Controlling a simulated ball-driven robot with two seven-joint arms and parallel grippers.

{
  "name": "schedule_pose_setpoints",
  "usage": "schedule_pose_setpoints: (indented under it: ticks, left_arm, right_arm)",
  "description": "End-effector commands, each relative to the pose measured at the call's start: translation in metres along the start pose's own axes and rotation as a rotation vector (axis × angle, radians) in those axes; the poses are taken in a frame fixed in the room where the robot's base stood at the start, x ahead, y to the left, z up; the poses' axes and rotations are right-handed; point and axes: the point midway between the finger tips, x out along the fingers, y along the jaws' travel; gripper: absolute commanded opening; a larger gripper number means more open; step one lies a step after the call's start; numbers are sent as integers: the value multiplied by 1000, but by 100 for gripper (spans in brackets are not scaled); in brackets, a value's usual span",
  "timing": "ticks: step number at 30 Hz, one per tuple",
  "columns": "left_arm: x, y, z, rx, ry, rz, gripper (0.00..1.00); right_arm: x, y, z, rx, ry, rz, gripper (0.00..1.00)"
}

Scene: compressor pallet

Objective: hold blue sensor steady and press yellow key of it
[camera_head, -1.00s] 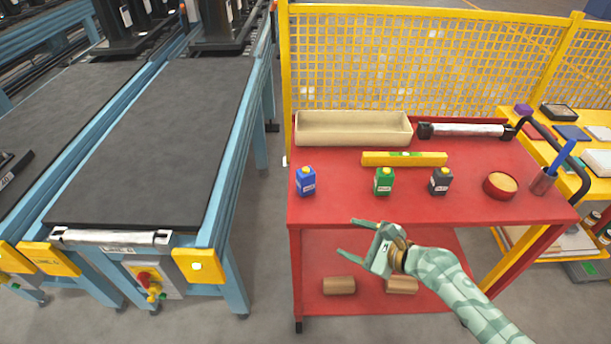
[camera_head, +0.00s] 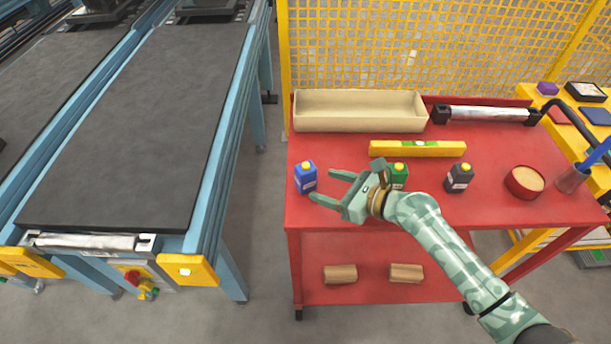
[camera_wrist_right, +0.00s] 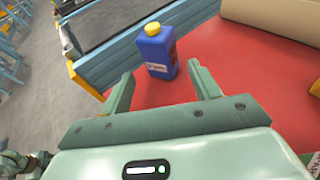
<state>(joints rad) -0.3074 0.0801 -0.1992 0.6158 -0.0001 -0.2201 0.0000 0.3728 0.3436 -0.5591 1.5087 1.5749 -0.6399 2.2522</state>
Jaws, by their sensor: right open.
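The blue sensor (camera_head: 306,178) stands upright near the left edge of the red table (camera_head: 330,216), with its yellow key (camera_head: 307,164) on top. My right gripper (camera_head: 322,186) is open and empty, just to the right of the blue sensor, with its fingers pointing at it. In the right wrist view the blue sensor (camera_wrist_right: 160,52) with its yellow key (camera_wrist_right: 152,28) stands beyond the open fingertips (camera_wrist_right: 161,82), roughly between their directions. The fingers do not visibly touch it.
A green sensor (camera_head: 400,178), partly hidden by my right gripper, and a dark one (camera_head: 459,179) stand to the right. Behind are a yellow level (camera_head: 418,149) and a beige tray (camera_head: 360,127). A red bowl (camera_head: 525,183) sits farther right. A conveyor (camera_head: 130,120) runs at left.

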Motion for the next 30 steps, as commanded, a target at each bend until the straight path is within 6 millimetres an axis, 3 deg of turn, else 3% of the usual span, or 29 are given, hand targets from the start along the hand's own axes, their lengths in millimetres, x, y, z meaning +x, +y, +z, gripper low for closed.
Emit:
schedule_pose_setpoints:
  ticks: [3,10,23,26,30]
  left_arm:
    - [13,2,5,0,-12,4,65]
    - [15,0,-3,0,0,1,65]
    - [16,0,-4,1,2,1,65]
    - [16,0,-4,1,2,2,65]
    - [16,0,-4,1,2,2,65]
  right_arm:
    - [23,0,-4,1,0,1,62]
    - [50,0,-1,1,1,0,62]
    - [59,0,0,-1,1,-1,62]
    - [59,0,-1,-1,1,-1,40]
    - [59,0,-1,-1,1,-1,37]
